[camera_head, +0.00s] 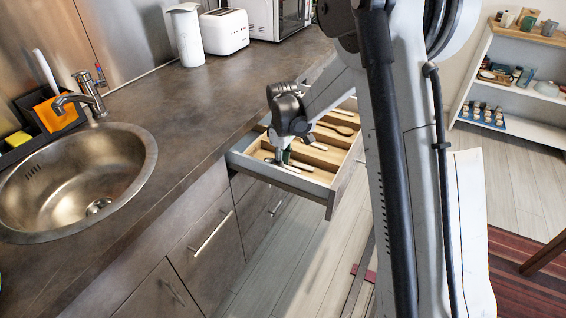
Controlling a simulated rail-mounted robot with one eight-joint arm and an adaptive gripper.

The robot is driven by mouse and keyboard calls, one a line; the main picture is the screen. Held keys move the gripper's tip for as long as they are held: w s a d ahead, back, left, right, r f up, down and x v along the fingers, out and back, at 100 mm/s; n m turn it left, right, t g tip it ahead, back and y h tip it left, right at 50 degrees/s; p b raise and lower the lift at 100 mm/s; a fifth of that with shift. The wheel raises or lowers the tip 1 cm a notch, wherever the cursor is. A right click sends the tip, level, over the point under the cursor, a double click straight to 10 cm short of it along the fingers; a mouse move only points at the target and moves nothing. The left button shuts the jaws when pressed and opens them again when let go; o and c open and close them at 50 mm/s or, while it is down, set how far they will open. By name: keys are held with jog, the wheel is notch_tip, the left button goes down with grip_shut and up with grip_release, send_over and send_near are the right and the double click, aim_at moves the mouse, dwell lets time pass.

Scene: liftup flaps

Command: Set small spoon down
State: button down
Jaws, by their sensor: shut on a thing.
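My gripper (284,156) points down into an open drawer (318,190) below the counter. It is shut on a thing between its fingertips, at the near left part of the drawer. The small spoon is not clearly made out; the gripper and the small scale hide what is held. A wooden cutlery tray (327,159) with compartments fills the drawer. Light-coloured utensils lie in it near the gripper, and a wooden spoon (344,130) lies in a compartment farther back. I cannot tell whether the held thing touches the tray floor.
The drawer sticks out from the counter (190,110), whose edge runs close beside my gripper. A sink (75,180) with a faucet is at left. A shelf (515,75) is at far right.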

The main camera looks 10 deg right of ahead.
jog(key=shift+f, duration=0.25)
jog(key=c, duration=2)
grip_release()
jog(key=shift+f, duration=0.1)
jog(key=s+r+m+t+p, duration=0.1)
jog(key=s+r, duration=0.3)
jog(key=r, duration=0.6)
jog(key=s+r+m+t+p, duration=0.1)
jog(key=s+r, duration=0.3)
jog(key=r, duration=0.7)
jog(key=s+m+t, duration=0.1)
jog(key=s+m, duration=0.1)
jog(key=s, duration=0.5)
jog(key=s+d+r+m+t, duration=0.1)
jog(key=s+m+t, duration=0.1)
jog(key=s, duration=0.6)
jog(key=s+d+r+m+t, duration=0.1)
jog(key=s+m+t, duration=0.1)
jog(key=s, duration=0.6)
jog(key=shift+s+d+r+m, duration=0.1)
jog(key=shift+s+r+m, duration=0.15)
jog(key=shift+m, duration=0.55)
